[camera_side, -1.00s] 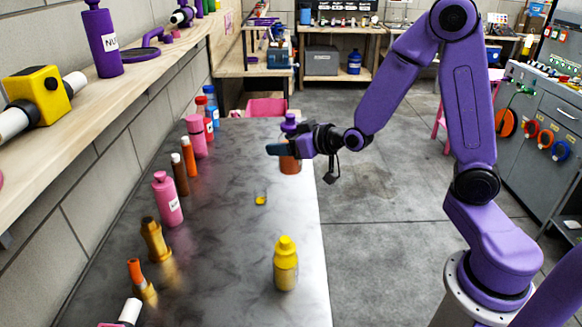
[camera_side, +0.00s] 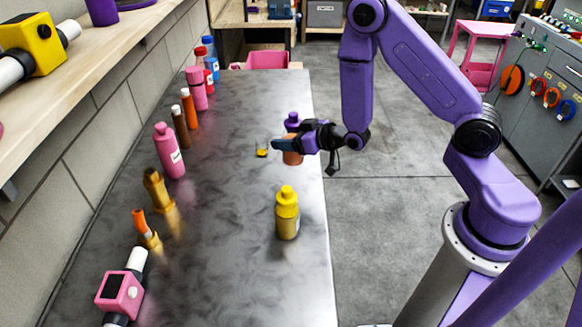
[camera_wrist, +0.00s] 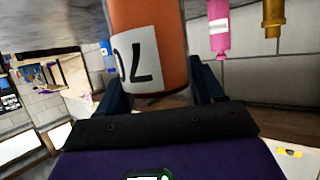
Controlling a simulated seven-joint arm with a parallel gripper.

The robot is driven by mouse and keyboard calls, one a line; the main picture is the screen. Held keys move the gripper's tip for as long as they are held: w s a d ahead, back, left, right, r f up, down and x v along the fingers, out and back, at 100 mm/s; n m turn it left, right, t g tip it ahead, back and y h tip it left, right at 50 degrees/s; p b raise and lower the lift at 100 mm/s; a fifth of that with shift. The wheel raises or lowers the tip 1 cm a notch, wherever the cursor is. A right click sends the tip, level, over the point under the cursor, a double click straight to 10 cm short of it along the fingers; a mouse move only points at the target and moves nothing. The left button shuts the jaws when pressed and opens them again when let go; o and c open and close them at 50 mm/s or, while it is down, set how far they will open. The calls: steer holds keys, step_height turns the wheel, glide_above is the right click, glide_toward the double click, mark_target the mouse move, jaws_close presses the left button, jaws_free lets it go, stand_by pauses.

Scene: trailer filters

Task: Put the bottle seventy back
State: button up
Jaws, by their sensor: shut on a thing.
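A yellow bottle (camera_side: 287,215) stands nearer on the grey table (camera_side: 230,270). Several bottles line the wall side, including a pink one (camera_side: 169,150) and a gold one (camera_side: 157,190). A pink box-shaped device (camera_side: 119,297) lies front left. The middle of the table is mostly clear.

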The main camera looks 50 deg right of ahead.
mark_target(289, 157)
steer(key=shift+f, duration=3.3)
steer(key=shift+f, duration=0.15)
steer(key=o, duration=1.4)
steer(key=shift+c, duration=0.2)
steer(key=v, duration=0.7)
steer(key=shift+s+r, duration=0.2)
steer(key=shift+r, duration=0.05)
